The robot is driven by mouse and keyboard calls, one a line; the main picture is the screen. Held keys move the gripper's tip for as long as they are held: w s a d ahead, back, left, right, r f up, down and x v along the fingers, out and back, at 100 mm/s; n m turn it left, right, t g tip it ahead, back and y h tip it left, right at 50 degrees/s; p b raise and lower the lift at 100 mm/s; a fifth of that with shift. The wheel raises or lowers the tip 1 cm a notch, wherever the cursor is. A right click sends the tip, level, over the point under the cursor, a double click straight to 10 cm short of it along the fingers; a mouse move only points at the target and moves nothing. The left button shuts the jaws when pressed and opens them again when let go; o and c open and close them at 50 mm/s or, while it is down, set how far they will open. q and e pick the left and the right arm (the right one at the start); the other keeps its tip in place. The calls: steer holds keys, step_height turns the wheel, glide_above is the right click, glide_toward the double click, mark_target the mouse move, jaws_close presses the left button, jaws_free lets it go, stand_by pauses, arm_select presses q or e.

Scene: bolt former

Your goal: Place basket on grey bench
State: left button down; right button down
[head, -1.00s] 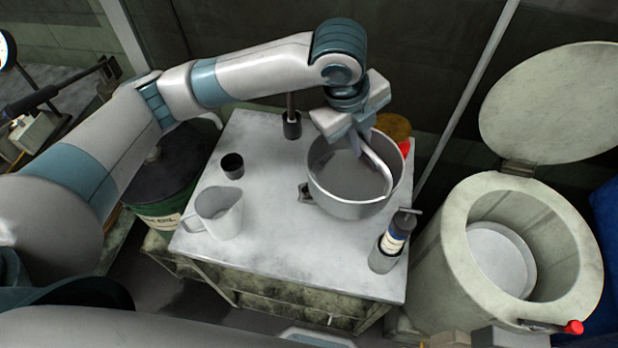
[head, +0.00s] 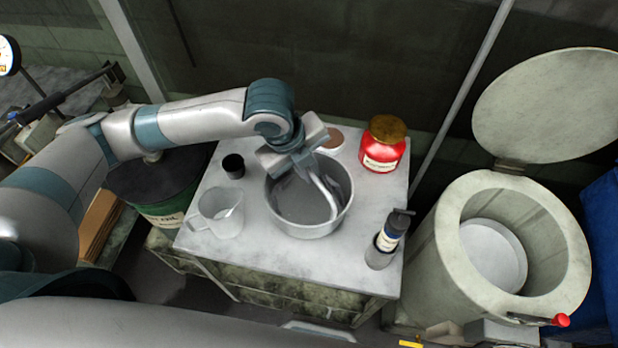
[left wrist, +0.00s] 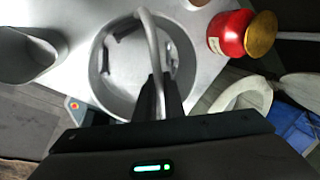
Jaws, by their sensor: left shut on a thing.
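The basket (head: 316,229) is a round grey metal pail with a curved handle, over the middle of the grey bench (head: 257,265) in the head view. My left gripper (head: 308,166) reaches in from above and is shut on the handle. The basket looks upright. I cannot tell whether its bottom touches the bench top. In the left wrist view the basket (left wrist: 128,85) is below the left gripper (left wrist: 160,82), with the handle between the fingers. My right gripper is not in view.
A large open-lidded drum (head: 440,250) stands right of the bench. The bench's front left corner is bare.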

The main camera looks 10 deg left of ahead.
arm_select(q)
step_height(320, 180, down, 4)
steer(key=shift+r+p, duration=0.1)
steer(key=shift+p, duration=0.65)
steer(key=c, duration=1.8)
jaws_free()
steer(key=shift+c, duration=0.2)
steer(key=b+v, duration=0.3)
steer(key=v, duration=0.9)
